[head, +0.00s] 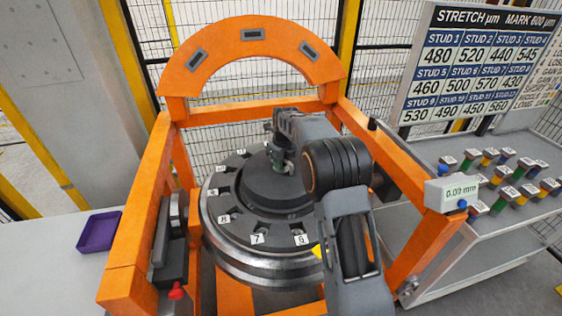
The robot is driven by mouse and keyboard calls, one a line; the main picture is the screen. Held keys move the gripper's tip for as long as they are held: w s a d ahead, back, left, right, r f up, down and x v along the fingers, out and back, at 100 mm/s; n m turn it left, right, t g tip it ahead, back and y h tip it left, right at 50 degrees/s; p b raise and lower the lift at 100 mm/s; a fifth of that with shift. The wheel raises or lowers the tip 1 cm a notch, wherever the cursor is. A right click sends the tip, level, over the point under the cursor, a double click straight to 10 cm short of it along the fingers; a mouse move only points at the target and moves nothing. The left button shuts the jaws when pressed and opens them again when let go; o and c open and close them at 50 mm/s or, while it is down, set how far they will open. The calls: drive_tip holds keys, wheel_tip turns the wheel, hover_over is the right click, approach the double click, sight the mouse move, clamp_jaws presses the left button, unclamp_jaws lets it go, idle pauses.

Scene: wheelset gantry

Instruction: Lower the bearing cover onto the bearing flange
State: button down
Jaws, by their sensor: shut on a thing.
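The bearing cover (262,192) is a dark grey round disc with a raised middle, in the centre of the head view. It sits over the bearing flange (222,236), a wide metal ring with notches and small numbered tags around its rim. I cannot tell whether the cover touches the flange or hangs just above it. My gripper (278,163) points down at the cover's middle and is shut on it, seemingly at a greenish part on top. My arm hides the right side of the cover and flange.
An orange gantry frame (139,205) surrounds the flange, with an arch (250,35) behind. A purple tray (99,232) lies at left.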

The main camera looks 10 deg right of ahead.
drive_tip(key=shift+f+b, duration=0.55)
drive_tip(key=shift+f, duration=0.5)
drive_tip(key=c, duration=1)
unclamp_jaws()
drive_tip(key=shift+c, duration=0.2)
drive_tip(key=r, duration=0.4)
drive_tip(key=s+r, duration=0.1)
drive_tip(key=r, duration=0.4)
drive_tip(key=d+r+b, duration=0.1)
drive_tip(key=r, duration=0.3)
drive_tip(key=shift+s+r, duration=0.25)
drive_tip(key=shift+r, duration=0.15)
